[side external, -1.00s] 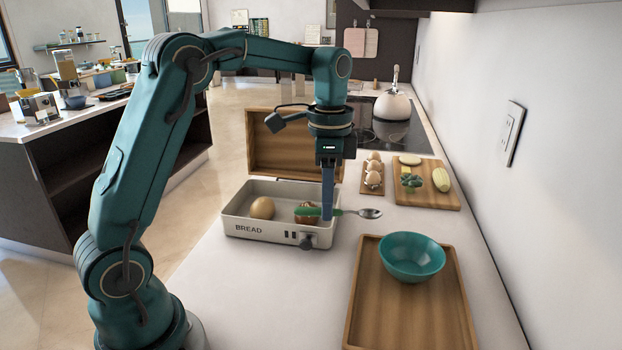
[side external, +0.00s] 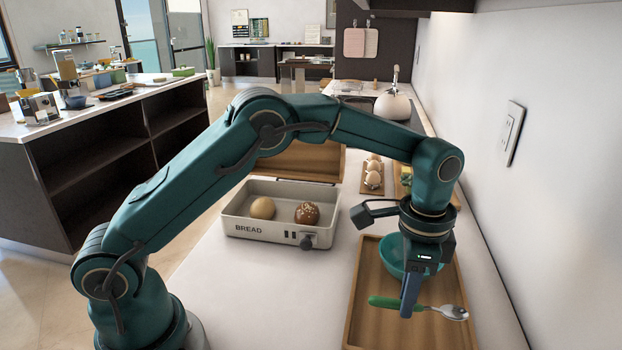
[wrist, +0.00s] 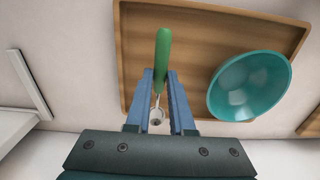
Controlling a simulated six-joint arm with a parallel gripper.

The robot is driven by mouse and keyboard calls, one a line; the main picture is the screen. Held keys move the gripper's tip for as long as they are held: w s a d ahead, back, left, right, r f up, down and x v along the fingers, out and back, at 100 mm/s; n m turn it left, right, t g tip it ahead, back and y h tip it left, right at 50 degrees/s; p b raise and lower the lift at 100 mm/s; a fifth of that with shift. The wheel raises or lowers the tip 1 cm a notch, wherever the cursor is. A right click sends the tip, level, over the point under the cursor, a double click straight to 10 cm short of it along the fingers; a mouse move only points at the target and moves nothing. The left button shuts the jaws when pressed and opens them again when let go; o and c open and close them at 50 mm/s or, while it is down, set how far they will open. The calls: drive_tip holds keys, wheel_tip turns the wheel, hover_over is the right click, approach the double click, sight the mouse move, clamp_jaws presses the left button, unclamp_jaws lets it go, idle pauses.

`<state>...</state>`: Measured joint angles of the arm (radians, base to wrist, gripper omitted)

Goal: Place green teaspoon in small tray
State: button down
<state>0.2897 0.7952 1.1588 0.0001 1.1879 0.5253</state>
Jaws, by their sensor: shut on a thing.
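The green teaspoon (side external: 390,303) has a green handle and a silver bowl end pointing right in the side view. My gripper (side external: 408,300) is shut on it near the middle. In the wrist view the green handle (wrist: 163,55) sticks out beyond the fingers (wrist: 160,100), and the silver end lies between them. The spoon is over the wooden tray (side external: 365,285), in front of the teal bowl (side external: 395,262). I cannot tell whether the spoon touches the tray. The tray (wrist: 140,30) and bowl (wrist: 248,85) also show in the wrist view, the bowl to the right of the spoon.
The white BREAD box (side external: 255,228) stands open at left with two buns inside. An egg holder (side external: 373,180) is behind the tray. The white wall (side external: 560,200) is close on the right.

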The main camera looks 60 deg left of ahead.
sight(401, 328)
drive_tip(key=shift+d+f, duration=0.1)
drive_tip(key=shift+f, duration=2)
drive_tip(key=shift+f, duration=0.15)
drive_tip(key=c, duration=0.8)
unclamp_jaws()
